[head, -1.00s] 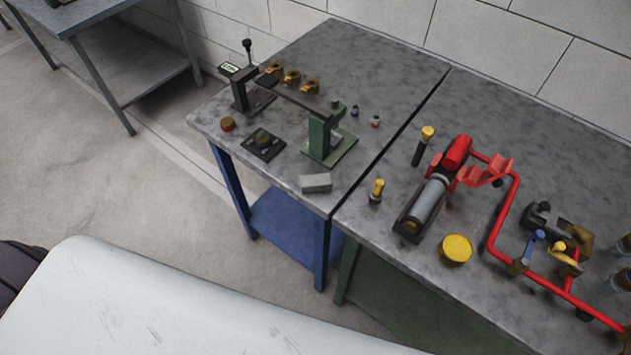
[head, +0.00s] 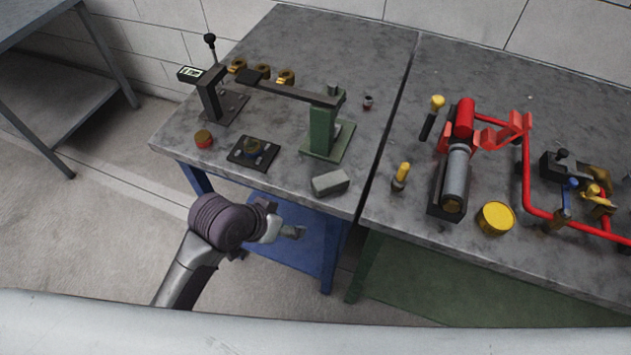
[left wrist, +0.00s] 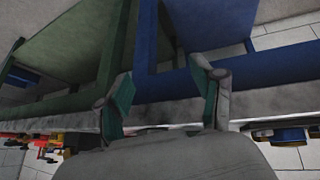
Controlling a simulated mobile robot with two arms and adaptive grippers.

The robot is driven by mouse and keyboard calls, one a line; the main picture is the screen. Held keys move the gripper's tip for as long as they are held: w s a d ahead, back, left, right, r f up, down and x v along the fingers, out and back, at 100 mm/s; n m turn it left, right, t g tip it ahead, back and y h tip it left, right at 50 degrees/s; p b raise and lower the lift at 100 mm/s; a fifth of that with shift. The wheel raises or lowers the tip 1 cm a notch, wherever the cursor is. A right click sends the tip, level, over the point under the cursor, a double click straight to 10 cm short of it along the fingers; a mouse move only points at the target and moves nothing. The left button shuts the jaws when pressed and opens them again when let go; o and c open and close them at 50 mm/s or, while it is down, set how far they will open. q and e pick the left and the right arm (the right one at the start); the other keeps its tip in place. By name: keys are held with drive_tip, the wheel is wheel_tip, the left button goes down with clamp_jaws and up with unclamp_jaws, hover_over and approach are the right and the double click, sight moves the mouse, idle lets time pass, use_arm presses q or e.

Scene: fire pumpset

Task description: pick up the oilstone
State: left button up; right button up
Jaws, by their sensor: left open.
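The oilstone, seemingly the small grey block (head: 330,183), lies flat near the front edge of the left workbench (head: 190,130), close to the seam between the benches. My left gripper (head: 291,231) is in front of that bench, below and left of the block and apart from it. In the left wrist view its two teal-padded fingers (left wrist: 163,92) are spread with nothing held between them. I cannot make out the block in that view. My right gripper is not in view.
A green clamp stand (head: 323,130) rises just behind the block. A black plate (head: 253,153) lies to its left and a yellow-topped tool (head: 400,177) stands to its right. The right bench holds a red pipe (head: 527,170) and a yellow tin (head: 496,218).

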use_arm(q)
drive_tip(key=w+d+r+m+g+h, duration=0.1)
drive_tip(key=d+r+m, duration=0.25)
drive_tip(key=r, duration=0.25)
drive_tip(key=w+d+r+m+h, duration=0.1)
drive_tip(key=d+r+m, duration=0.1)
drive_tip(key=d+r, duration=0.3)
drive_tip(key=w+a+r+m+g+y, duration=0.2)
drive_tip(key=w+a+r, duration=0.15)
drive_tip(key=r, duration=0.45)
hover_over(329, 179)
drive_tip(key=s+a, duration=0.2)
wheel_tip(329, 179, down, 7)
drive_tip(key=shift+f+b, duration=0.1)
drive_tip(key=shift+b, duration=0.25)
drive_tip(key=shift+w+p+x, duration=0.2)
drive_tip(key=shift+x, duration=1.25)
drive_tip(key=shift+w+p+x, duration=0.15)
drive_tip(key=shift+w+x, duration=0.05)
drive_tip(key=shift+x, duration=1.3)
drive_tip(key=shift+a, duration=0.15)
clamp_jaws()
